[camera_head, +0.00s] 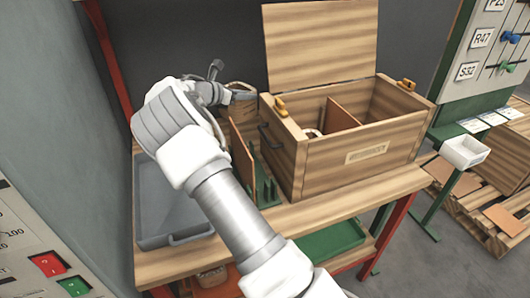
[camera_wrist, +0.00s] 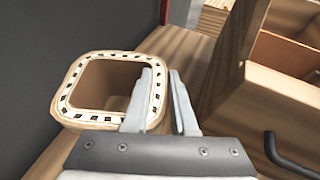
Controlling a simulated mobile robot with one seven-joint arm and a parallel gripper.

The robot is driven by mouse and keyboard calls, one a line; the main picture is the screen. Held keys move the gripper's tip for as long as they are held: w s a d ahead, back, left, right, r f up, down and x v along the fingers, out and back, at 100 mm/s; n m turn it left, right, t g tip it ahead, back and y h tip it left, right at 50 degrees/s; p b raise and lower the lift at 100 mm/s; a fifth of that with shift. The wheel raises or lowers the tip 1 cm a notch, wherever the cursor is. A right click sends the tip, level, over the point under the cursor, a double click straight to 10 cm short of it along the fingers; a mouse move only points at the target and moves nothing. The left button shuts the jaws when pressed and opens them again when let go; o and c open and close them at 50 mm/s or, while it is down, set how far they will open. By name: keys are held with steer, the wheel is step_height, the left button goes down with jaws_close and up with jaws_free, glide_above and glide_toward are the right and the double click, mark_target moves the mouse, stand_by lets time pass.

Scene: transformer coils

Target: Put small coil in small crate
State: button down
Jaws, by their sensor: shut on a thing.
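My gripper (camera_wrist: 163,88) is shut on the right wall of a pale, square-rounded coil (camera_wrist: 69,92) with a dark-dashed rim. One finger is inside its opening and the other outside. The coil is upright; I cannot tell whether its hidden base touches the bench. In the head view the coil (camera_head: 240,87) shows partly behind my gripper (camera_head: 236,97), left of an open wooden crate (camera_head: 345,172). The crate's lid (camera_head: 321,39) stands raised at the back. An orange-brown divider (camera_head: 342,117) splits its inside, and a pale rounded thing (camera_head: 312,133) shows in the left part.
A grey tray (camera_head: 175,239) lies at the bench's left. An upright brown board (camera_head: 241,155) and green pegged rack (camera_head: 268,192) stand between it and the crate. The crate's dark handle (camera_wrist: 290,159) is close to my gripper's right.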

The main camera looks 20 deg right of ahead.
mark_target(242, 121)
step_height(242, 121, down, 10)
steer(key=shift+r+b, duration=0.25)
steer(key=shift+b, duration=0.75)
steer(key=shift+f, duration=0.15)
steer(key=c, duration=0.7)
jaws_free()
